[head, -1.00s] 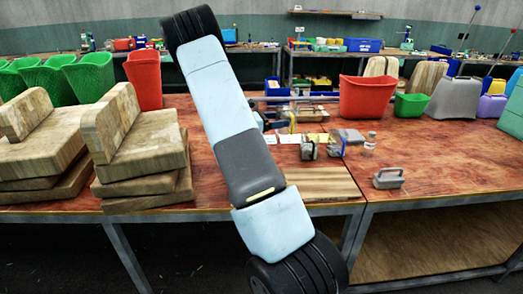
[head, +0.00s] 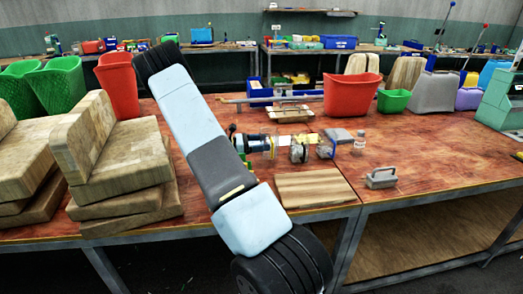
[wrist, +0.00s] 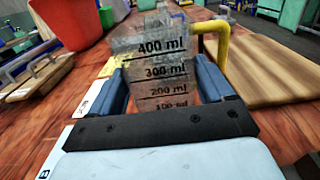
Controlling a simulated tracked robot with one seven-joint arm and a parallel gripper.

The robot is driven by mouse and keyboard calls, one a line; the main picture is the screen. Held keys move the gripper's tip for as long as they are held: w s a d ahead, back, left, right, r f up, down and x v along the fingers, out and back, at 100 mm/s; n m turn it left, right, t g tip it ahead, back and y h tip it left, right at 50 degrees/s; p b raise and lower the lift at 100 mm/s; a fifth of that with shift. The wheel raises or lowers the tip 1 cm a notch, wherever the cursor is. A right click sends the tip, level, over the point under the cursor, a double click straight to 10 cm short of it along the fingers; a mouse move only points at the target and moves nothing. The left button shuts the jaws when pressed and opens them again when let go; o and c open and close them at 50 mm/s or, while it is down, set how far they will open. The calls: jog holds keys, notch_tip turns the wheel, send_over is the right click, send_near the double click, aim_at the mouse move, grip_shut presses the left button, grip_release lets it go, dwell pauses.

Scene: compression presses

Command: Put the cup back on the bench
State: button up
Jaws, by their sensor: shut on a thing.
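The cup (wrist: 165,52) is a clear measuring cup with dark millilitre marks and a yellow handle (wrist: 216,38). In the wrist view it stands upright between the two blue fingers of my gripper (wrist: 160,88), which is shut on it. In the head view my gripper (head: 241,142) is partly hidden behind my arm and points right, with the cup (head: 269,149) at its tip. The bench (head: 430,145) has a reddish wooden top. I cannot tell whether the cup's base touches it.
A wooden board (head: 312,188) lies near the front edge. Small clear containers (head: 299,152) and a bottle (head: 359,142) stand right of the cup. A red bin (head: 350,96) is behind, stacked wooden blocks (head: 125,180) left, a grey handled block (head: 381,179) right. Bench top is bare farther right.

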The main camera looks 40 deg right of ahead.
jog(key=shift+f, duration=1.55)
jog(key=o, duration=1)
jog(key=shift+o, duration=0.2)
jog(key=shift+v, duration=3.8)
